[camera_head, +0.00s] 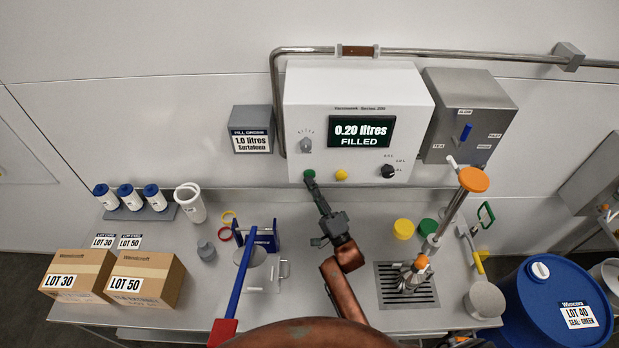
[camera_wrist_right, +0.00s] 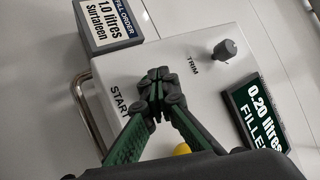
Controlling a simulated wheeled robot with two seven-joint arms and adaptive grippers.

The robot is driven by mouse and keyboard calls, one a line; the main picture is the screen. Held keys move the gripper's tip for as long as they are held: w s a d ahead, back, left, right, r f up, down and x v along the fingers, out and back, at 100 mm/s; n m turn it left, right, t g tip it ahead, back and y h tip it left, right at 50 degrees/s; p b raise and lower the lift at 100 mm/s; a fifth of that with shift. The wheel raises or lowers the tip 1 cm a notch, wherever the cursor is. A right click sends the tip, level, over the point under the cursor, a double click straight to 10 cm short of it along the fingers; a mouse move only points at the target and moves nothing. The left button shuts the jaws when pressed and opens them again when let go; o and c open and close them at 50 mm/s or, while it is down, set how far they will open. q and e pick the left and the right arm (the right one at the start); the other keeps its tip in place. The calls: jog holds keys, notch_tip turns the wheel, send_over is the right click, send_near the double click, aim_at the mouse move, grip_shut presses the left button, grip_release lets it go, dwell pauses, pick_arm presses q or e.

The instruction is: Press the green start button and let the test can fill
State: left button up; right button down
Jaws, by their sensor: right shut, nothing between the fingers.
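The control box (camera_head: 300,120) on the wall carries the green start button (camera_head: 309,173) at its lower left. My right gripper (camera_head: 316,187) is shut and empty, its fingertips at the button. In the right wrist view the shut fingertips (camera_wrist_right: 156,82) lie beside the START label (camera_wrist_right: 120,102) and hide the button; I cannot tell whether it is pressed in. The display (camera_head: 361,131) reads 0.20 litres FILLED. My left gripper is not in view.
A yellow button (camera_head: 341,175) and a black knob (camera_head: 388,171) sit right of the start button. Cartons (camera_head: 145,280) stand left, a blue drum (camera_head: 555,300) right. A blue rod (camera_head: 242,285) rises at front.

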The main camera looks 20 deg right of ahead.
jog(key=shift+s, duration=0.1)
jog(key=shift+s+a+p, duration=0.25)
jog(key=shift+s+p, duration=0.35)
jog(key=shift+s, duration=0.2)
jog(key=s+p, duration=0.1)
jog(key=s, duration=0.1)
jog(key=s+a+p, duration=0.1)
jog(key=s, duration=0.2)
jog(key=shift+a+p, duration=0.2)
jog(key=shift+p, duration=0.1)
jog(key=shift+w, duration=0.1)
dwell(0.5)
